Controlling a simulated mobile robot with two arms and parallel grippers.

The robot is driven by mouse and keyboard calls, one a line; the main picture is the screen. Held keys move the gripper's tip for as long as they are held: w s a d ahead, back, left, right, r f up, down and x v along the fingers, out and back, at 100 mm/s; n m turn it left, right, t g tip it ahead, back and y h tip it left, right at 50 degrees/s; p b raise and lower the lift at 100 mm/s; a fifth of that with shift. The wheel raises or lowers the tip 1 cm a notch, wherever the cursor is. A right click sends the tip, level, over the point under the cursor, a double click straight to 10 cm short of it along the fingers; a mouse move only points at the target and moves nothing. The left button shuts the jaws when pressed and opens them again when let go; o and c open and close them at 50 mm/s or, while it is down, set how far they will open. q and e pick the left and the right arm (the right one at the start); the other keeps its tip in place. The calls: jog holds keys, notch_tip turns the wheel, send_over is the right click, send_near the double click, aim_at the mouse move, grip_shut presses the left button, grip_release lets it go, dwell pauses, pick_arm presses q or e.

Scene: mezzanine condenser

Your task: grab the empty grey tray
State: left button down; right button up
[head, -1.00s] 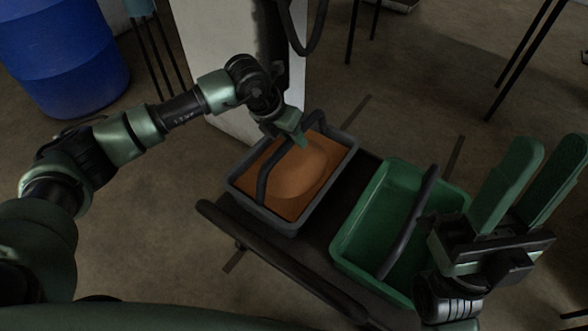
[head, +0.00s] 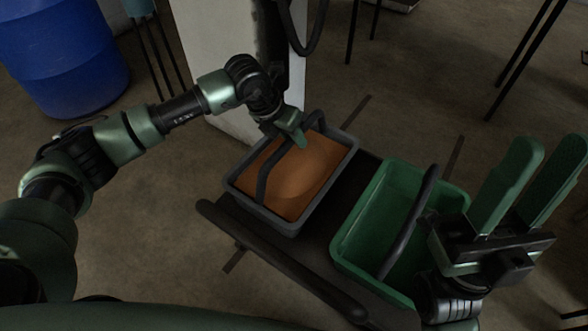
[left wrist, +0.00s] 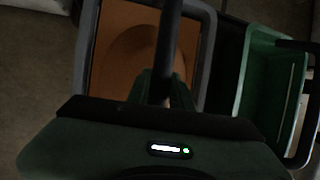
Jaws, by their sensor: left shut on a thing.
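The grey tray (head: 328,188) rests on a dark cart, with a dark arched handle (head: 265,176) over it. Its inside is not bare: an orange-brown fill with a rounded mound (head: 305,172) shows in it. My left gripper (head: 298,138) is shut on the handle near its far end. In the left wrist view the handle (left wrist: 172,40) runs between my fingers, with the tray's rim (left wrist: 208,50) around the fill. My right gripper (head: 548,150) is open and empty, above the right end of the cart.
A green tray (head: 345,245) with a dark handle stands right of the grey one and looks empty. A dark cart bar (head: 275,262) runs along the near side. A pale column (head: 215,50) stands behind, and a blue barrel (head: 60,55) at the upper left.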

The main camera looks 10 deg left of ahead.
pick_arm(q)
jog(key=shift+w+r, duration=0.15)
jog(key=shift+r, duration=0.25)
jog(key=shift+f, duration=0.1)
